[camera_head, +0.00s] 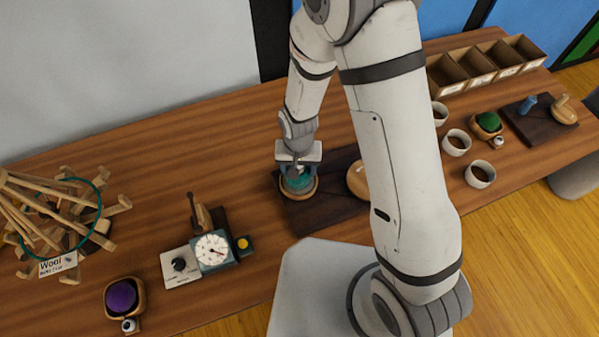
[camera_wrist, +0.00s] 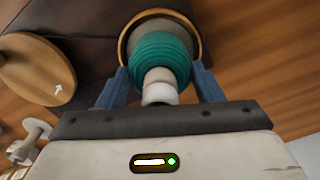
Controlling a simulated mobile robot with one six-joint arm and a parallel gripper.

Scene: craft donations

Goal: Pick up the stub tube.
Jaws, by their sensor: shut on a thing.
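A short pale tube wound with teal yarn (camera_head: 298,184) stands in a round wooden holder on a dark board. It looks like the stub tube. In the wrist view the teal winding (camera_wrist: 160,58) is in front of the wooden rim, and its pale end points toward my palm. My gripper (camera_head: 298,172) is over it from above. Its two blue fingers (camera_wrist: 160,76) flank the winding and are shut on it. The tube still appears within the wooden rim; I cannot tell whether it is lifted. My gripper partly hides it in the head view.
A wooden disc (camera_head: 358,180) lies on the same dark board (camera_head: 322,212), right of the tube. A winding device with a dial (camera_head: 212,252) and a wooden yarn swift (camera_head: 62,222) stand left. White cups (camera_head: 480,174) and open boxes (camera_head: 478,66) stand right. My arm hides part of the table.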

